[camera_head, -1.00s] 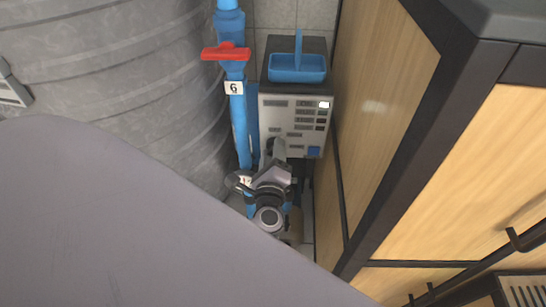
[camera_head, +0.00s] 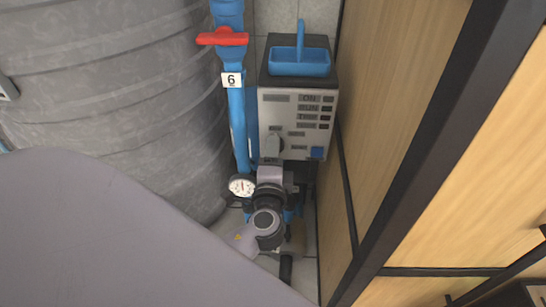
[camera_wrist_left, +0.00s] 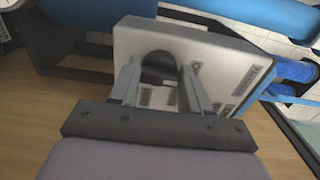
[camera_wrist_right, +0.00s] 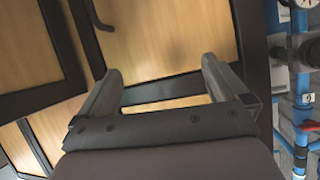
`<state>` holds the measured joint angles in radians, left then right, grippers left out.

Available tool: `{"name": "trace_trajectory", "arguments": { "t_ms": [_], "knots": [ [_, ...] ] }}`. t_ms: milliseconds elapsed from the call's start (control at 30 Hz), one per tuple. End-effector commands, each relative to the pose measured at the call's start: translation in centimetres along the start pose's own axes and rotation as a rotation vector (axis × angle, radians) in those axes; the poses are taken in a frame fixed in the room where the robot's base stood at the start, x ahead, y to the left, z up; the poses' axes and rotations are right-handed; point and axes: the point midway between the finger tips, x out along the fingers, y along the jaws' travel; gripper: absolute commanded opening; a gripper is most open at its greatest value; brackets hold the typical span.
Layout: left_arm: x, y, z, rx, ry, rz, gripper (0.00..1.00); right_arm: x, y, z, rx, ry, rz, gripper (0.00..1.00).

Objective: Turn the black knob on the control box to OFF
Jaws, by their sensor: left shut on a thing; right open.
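The grey control box (camera_head: 312,139) stands upright against the wall, with labels and small indicators on its front panel, which also shows in the left wrist view (camera_wrist_left: 232,66). My left gripper (camera_head: 272,147) is at the lower left of this panel. In the left wrist view its two fingers are shut on the black knob (camera_wrist_left: 158,66), one on each side. The fingers mostly hide the knob in the head view, and I cannot read its pointer. My right gripper (camera_wrist_right: 160,70) is open and empty, facing wooden cabinet doors.
A blue tray (camera_head: 298,64) sits on top of the box. A blue pipe (camera_head: 238,120) with a red valve handle (camera_head: 222,37) and a pressure gauge (camera_head: 242,186) runs along its left. A grey tank (camera_head: 120,90) and a wooden cabinet (camera_head: 390,120) leave a narrow gap.

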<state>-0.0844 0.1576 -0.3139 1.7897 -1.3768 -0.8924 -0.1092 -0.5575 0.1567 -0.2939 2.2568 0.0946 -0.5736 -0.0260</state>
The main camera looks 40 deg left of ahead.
Motion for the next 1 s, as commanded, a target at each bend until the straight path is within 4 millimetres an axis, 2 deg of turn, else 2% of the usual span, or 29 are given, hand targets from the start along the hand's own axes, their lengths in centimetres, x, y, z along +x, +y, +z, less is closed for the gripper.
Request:
{"name": "trace_trajectory", "arguments": {
  "t_ms": [433, 467, 500, 533, 867, 1000],
  "knots": [
    [0.0, 0.1, 0.0, -0.014, -0.001, 0.003, 0.16, 0.2, -0.2, -0.1, 0.013, 0.005, -0.006, 1.00],
    [-0.1, 0.1, 0.0, -0.014, -0.001, 0.003, 0.50, 0.2, -0.2, -0.1, 0.013, 0.005, -0.006, 1.00],
    [-0.1, 0.1, 0.0, -0.014, -0.001, 0.003, 0.63, 0.2, -0.2, -0.1, 0.013, 0.005, -0.005, 1.00],
    [-0.1, 0.1, 0.0, -0.014, -0.001, 0.003, 0.72, 0.2, -0.2, -0.1, 0.013, 0.005, -0.005, 1.00],
    [-0.2, 0.1, 0.0, -0.012, 0.000, 0.002, 0.72, 0.1, -0.2, 0.0, 0.012, 0.002, -0.004, 1.00],
    [-1.8, 0.1, 0.0, -0.013, 0.001, 0.005, 0.72, 0.0, -0.1, -0.1, 0.007, 0.002, 0.001, 1.00]
  ]
}}
